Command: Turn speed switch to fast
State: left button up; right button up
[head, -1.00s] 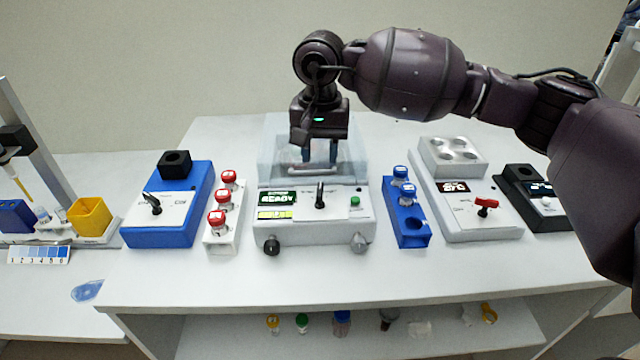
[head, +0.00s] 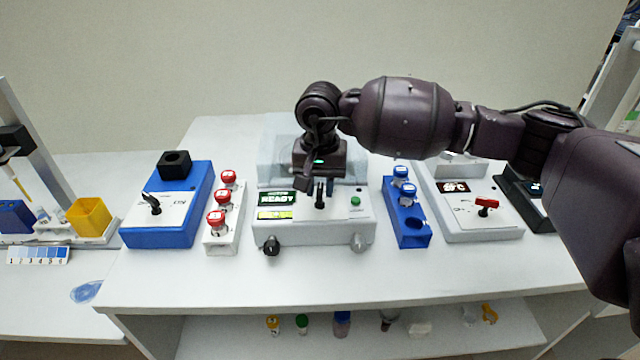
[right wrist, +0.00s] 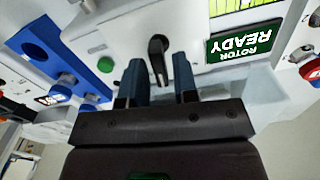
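The centre machine (head: 312,233) is a light grey box with a clear lid and a green "ROTOR READY" display (head: 277,198). A black lever switch (head: 320,203) stands upright in the middle of its front panel; it also shows in the right wrist view (right wrist: 158,47). My right gripper (right wrist: 159,68) is open and empty, its two blue-grey fingers apart just behind the lever, which lies in line with the gap between them. In the head view my right gripper (head: 320,183) hangs over the machine's lid side. I cannot read the switch's markings. My left gripper is not in view.
A blue box with a black knob (head: 152,203) and a white rack of red-capped vials (head: 208,240) stand left. A blue rack (head: 410,240) and a grey device with a red switch (head: 486,206) stand right. A green button (head: 355,201) sits beside the lever.

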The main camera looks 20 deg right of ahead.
aim_at(319, 188)
grip_shut()
jog(key=shift+f+n+b, duration=0.15)
jog(key=shift+n+b, duration=0.45)
jog(key=shift+r, duration=0.2)
jog(key=shift+o, duration=1.2)
grip_release()
notch_tip(319, 188, up, 11)
jog(key=shift+f, duration=0.15)
